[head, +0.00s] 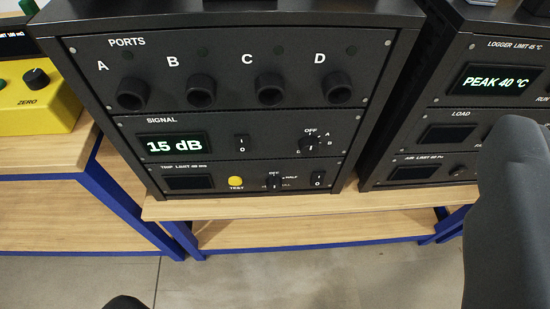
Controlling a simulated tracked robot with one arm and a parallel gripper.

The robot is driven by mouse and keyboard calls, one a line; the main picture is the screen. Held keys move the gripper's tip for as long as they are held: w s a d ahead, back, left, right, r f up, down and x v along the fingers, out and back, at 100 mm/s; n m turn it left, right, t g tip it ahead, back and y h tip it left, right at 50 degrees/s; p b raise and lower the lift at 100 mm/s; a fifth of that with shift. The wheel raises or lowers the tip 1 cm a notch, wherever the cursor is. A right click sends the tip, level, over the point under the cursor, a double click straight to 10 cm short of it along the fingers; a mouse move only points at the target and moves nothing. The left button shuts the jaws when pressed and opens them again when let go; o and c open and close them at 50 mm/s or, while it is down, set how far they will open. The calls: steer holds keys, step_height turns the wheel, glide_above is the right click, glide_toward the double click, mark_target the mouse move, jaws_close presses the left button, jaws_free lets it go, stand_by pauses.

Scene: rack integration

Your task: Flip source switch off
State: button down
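No label reading "source" is legible. The left rack (235,75) has a SIGNAL panel with a lit display (175,146) reading 15 dB. Right of it is a black rocker switch (241,144) marked I and 0; its tilt is too small to tell. A rotary knob (309,147) marked OFF, A, B sits further right. The TRIP LIMIT panel below has another rocker switch (318,179) and a rotary knob (273,182). My gripper (322,212) shows as two dark fingers, at right and bottom left, wide apart with nothing between them. It appears apart from the rack.
The PORTS panel above has round sockets A to D (201,90). A yellow TEST button (235,182) is below. A second rack (480,105) reads PEAK 40 °C. A yellow box (38,103) is at left. The wooden bench (250,207) has blue legs; floor in front is clear.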

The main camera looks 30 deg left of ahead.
mark_target(243, 150)
steer(key=w+a+f+n+y, duration=0.1)
steer(key=w+a+f, duration=0.15)
steer(key=f, duration=0.45)
steer(key=w+a+f+n+y, duration=0.1)
steer(key=w+a+f+y, duration=0.15)
steer(key=f, duration=0.45)
steer(key=w+a+f+n, duration=0.1)
steer(key=w+a+f, duration=0.1)
steer(key=w+f, duration=0.35)
steer(key=s+a+f+y, duration=0.1)
steer(key=a+f, duration=0.2)
steer(key=f, duration=0.3)
steer(key=s+a+f+n+g+y+p, duration=0.1)
steer(key=s+a+f+y, duration=0.1)
steer(key=f, duration=0.4)
steer(key=s+a+f+n+g+y, duration=0.1)
steer(key=a+f+y, duration=0.1)
steer(key=a+f, duration=0.2)
steer(key=shift+s+f, duration=0.35)
steer(key=shift+f, duration=0.55)
steer(key=shift+a+y, duration=0.15)
steer(key=shift+y, duration=0.1)
steer(key=b+x, duration=0.1)
steer(key=x, duration=1.3)
steer(key=shift+f, duration=0.15)
